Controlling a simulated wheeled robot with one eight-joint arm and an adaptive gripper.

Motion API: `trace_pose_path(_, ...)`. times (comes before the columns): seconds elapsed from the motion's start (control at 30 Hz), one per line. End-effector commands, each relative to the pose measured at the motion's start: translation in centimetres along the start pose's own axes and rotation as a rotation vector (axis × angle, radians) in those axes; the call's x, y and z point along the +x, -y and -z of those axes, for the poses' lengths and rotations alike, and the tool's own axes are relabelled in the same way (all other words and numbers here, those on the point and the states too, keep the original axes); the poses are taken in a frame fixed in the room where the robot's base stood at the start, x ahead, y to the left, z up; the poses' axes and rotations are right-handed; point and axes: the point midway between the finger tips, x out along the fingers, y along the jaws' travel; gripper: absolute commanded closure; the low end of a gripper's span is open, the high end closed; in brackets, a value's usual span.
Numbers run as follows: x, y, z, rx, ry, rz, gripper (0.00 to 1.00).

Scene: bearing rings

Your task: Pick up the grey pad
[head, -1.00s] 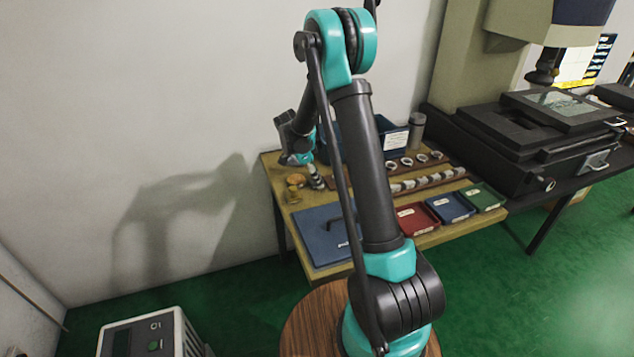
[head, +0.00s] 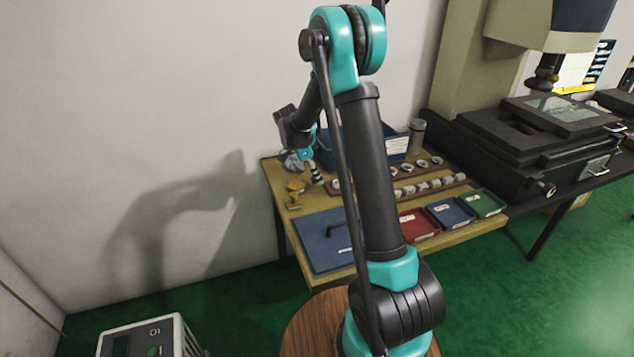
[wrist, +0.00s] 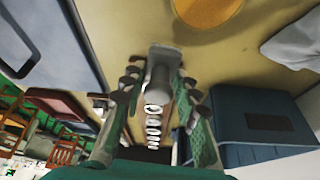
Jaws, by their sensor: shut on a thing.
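My gripper (wrist: 160,88) is shut on a light grey piece (wrist: 164,56), which shows between its fingertips in the wrist view. The piece has a wide end and a rounder part; I cannot tell for sure that it is the grey pad. In the head view my gripper is small, above the left back part of the wooden table (head: 275,180), partly hidden by my own arm. A crumpled pale grey cloth-like thing (wrist: 294,42) lies on the table beside the gripper; it also shows in the head view (head: 291,163).
A brass-coloured stand (head: 295,193) is close by; its round top shows in the wrist view (wrist: 205,9). A blue bin (wrist: 258,120) stands beside the gripper. A blue board (head: 318,250), rows of rings (head: 432,183), and red (head: 417,224), blue (head: 450,209) and green trays (head: 482,203) occupy the table.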

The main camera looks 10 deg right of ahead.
Motion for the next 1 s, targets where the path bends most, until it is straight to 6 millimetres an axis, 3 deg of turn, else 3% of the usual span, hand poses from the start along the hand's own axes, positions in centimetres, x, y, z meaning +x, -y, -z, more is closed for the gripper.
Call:
trace_pose_path(0.3, -7.6, -0.1, 3.2, 0.000, 0.000, 0.000, 1.00)
trace_pose_path(0.5, -11.5, 0.0, 4.8, 0.000, 0.000, 0.000, 1.00)
trace_pose_path(0.7, -13.9, 0.0, 5.8, 0.000, 0.000, 0.000, 1.00)
trace_pose_path(1.0, -15.1, 0.0, 6.2, 0.000, 0.000, 0.000, 1.00)
